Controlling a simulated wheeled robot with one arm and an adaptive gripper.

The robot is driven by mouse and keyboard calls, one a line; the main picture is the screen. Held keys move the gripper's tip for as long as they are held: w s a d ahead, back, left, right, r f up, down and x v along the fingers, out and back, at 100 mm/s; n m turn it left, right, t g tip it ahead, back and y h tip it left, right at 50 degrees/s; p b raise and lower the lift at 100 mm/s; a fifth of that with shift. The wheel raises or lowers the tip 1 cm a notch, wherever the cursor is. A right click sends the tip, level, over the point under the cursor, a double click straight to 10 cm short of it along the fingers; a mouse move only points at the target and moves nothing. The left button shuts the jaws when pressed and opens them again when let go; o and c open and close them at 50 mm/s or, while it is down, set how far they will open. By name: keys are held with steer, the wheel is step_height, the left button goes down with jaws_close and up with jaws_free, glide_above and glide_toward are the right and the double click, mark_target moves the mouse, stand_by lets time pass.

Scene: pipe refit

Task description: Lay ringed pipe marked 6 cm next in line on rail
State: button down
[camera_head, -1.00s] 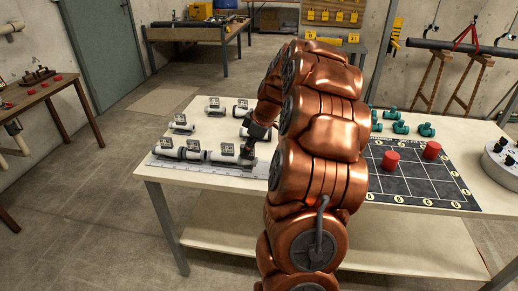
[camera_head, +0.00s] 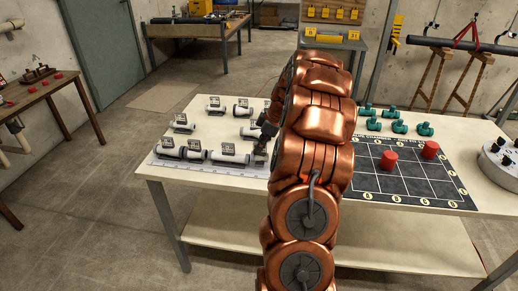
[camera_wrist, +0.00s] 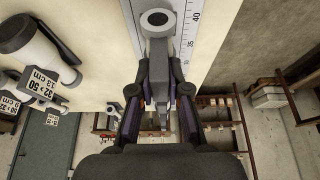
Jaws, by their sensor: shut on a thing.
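My gripper (camera_wrist: 158,78) is shut on a short grey and white pipe piece (camera_wrist: 158,45) in the wrist view. The pipe's round dark bore faces the camera, and its marking cannot be read. The rail (camera_wrist: 207,22), with printed numbers such as 35 and 40, runs beside and under the held pipe. Whether the pipe touches the rail cannot be told. In the head view my gripper (camera_head: 262,146) is at the right end of a row of pipes (camera_head: 230,158) on the rail (camera_head: 205,168). The held pipe is mostly hidden there.
Several loose labelled pipes (camera_head: 215,106) lie behind the rail. Green fittings (camera_head: 398,127) and a dark grid mat (camera_head: 408,180) with red cylinders (camera_head: 430,149) are right of my arm.

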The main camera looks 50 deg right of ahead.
steer(key=shift+f, duration=0.75)
steer(key=shift+f, duration=0.15)
steer(key=c, duration=1.1)
jaws_free()
steer(key=shift+c, duration=0.2)
steer(key=b+v, duration=0.2)
steer(key=v, duration=1)
steer(key=shift+r, duration=0.25)
steer(key=shift+w+a, duration=0.1)
